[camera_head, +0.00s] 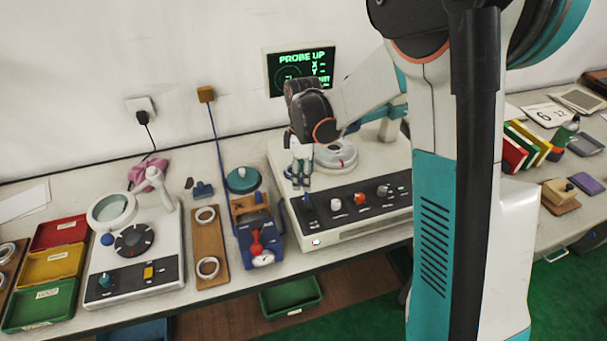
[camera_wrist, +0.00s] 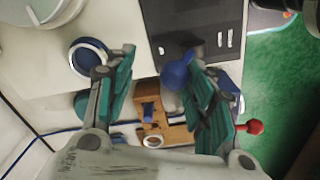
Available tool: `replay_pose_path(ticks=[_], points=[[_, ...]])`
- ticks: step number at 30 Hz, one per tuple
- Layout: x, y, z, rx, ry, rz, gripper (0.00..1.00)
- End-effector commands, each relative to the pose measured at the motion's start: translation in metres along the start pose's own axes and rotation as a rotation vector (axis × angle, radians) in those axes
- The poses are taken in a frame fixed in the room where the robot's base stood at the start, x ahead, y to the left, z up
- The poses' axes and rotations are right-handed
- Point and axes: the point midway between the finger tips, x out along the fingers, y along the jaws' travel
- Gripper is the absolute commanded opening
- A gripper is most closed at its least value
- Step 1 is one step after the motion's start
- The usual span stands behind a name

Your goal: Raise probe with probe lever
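The measuring machine (camera_head: 355,222) has a dark front panel with several knobs, also in the wrist view (camera_wrist: 190,12). A blue-tipped lever (camera_head: 308,200), which looks like the probe lever, is at the panel's left end. In the wrist view a blue ball (camera_wrist: 177,72) shows between the fingers, closer to the right one. My gripper (camera_head: 299,180) points down over the panel's left end. Its green-padded fingers (camera_wrist: 157,60) are apart; I cannot tell if one touches the ball. The probe itself is hidden behind my arm. The screen (camera_head: 300,68) reads "PROBE UP".
A blue device with a red lever (camera_head: 256,242) stands close left of the machine. A wooden board with metal rings (camera_head: 208,240), a magnifier station (camera_head: 135,255) and coloured trays (camera_head: 50,268) lie farther left. Coloured binders (camera_head: 525,146) stand to the right.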

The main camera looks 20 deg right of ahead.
Motion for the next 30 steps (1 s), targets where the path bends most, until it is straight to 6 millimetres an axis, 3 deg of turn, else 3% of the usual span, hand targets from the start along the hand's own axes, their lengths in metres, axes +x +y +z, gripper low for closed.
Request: replay_pose_path(ticks=[18,30], points=[[-0.105,0.000,0.000,0.001,0.000,0.002,0.45],[-0.117,0.000,0.000,0.001,0.000,0.001,0.45]])
